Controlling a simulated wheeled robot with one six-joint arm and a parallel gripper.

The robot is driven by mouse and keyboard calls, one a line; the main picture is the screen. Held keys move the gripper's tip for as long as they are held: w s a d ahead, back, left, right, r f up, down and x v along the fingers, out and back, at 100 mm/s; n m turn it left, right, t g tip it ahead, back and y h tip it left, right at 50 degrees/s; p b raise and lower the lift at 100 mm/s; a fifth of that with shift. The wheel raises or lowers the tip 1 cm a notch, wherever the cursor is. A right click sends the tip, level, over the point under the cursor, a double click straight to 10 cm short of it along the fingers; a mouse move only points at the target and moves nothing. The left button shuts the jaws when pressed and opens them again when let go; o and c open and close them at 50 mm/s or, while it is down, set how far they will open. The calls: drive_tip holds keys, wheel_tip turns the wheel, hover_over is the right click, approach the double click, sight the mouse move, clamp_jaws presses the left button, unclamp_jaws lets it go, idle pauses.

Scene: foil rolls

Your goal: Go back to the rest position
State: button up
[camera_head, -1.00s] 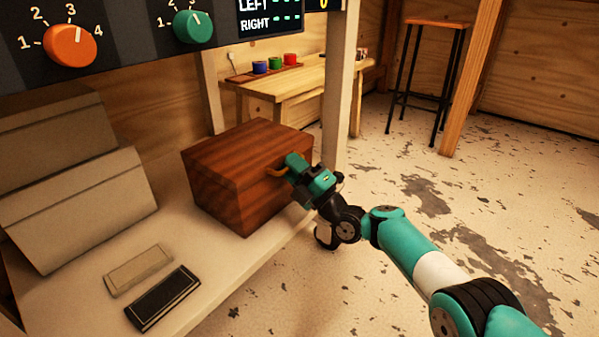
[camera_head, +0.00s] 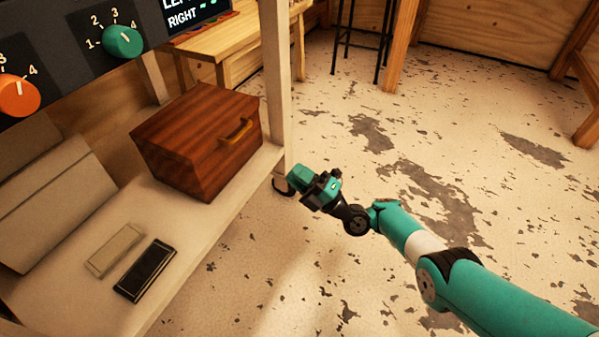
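My gripper (camera_head: 296,180) is at the end of my teal arm, over the floor just right of the shelf's edge and post. It is apart from the wooden box. Its fingers are small and seen from behind, so I cannot tell whether they are open or shut. The dark red-brown wooden box (camera_head: 190,150) sits on the pale shelf (camera_head: 215,225). Its front has a brass-coloured handle (camera_head: 237,134), now fully visible, and the box looks closed. No foil rolls can be made out.
A pale post (camera_head: 277,85) rises beside the box. A black block (camera_head: 146,270) and a beige block (camera_head: 116,250) lie on the shelf. An orange knob (camera_head: 17,96) and a green knob (camera_head: 122,41) are on the panel above. A wooden table (camera_head: 215,35) stands behind. The floor at right is open.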

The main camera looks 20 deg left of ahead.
drive_tip(key=shift+d+f, duration=0.15)
drive_tip(key=shift+d, duration=0.15)
